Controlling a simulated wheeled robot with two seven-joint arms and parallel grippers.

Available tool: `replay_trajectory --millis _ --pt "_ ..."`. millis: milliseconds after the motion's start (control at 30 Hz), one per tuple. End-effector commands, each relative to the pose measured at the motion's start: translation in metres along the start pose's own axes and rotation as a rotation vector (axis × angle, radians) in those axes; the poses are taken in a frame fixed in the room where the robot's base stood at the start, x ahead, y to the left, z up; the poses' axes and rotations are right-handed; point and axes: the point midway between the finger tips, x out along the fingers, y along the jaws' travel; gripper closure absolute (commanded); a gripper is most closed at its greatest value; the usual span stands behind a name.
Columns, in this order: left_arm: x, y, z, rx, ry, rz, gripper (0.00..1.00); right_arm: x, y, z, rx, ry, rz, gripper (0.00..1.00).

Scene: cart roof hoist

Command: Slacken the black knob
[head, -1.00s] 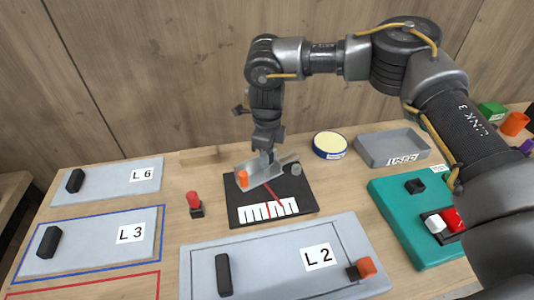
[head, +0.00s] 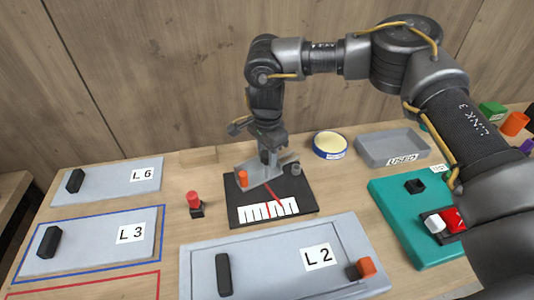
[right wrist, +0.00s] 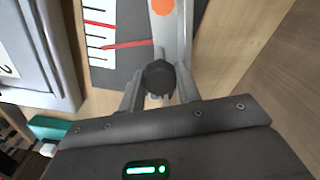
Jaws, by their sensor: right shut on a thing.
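The black knob (right wrist: 158,75) shows between the two fingers of my right gripper (right wrist: 160,88) in the right wrist view. The gripper is shut on it. In the head view my right gripper (head: 268,156) points down at the grey bracket (head: 260,175) on the black gauge plate (head: 240,203), and it hides the knob there. A red pointer (head: 273,193) lies across the plate toward the white scale (head: 268,209). My left gripper is not in view.
A red-topped button (head: 193,199) stands left of the plate. The L2 panel (head: 285,265) lies in front. A round tin (head: 329,145) and a grey tray (head: 391,148) are behind to the right. A teal board (head: 400,225) lies at the right.

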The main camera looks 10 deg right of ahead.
Motion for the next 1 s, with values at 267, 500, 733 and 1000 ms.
replay_trajectory --millis 267,500,733,1000 --pt "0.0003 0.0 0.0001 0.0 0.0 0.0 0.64 0.0036 0.0024 0.0003 -0.204 0.0 0.009 0.9" --pt "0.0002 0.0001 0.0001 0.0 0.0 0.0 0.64 0.0043 0.0027 0.0005 -0.313 -0.001 0.01 0.9" --pt "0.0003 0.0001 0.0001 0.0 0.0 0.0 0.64 0.0047 0.0029 0.0008 -0.357 -0.003 0.011 0.9" --pt "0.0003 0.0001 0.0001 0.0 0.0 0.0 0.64 0.005 0.0032 0.001 -0.364 -0.003 0.012 0.89"
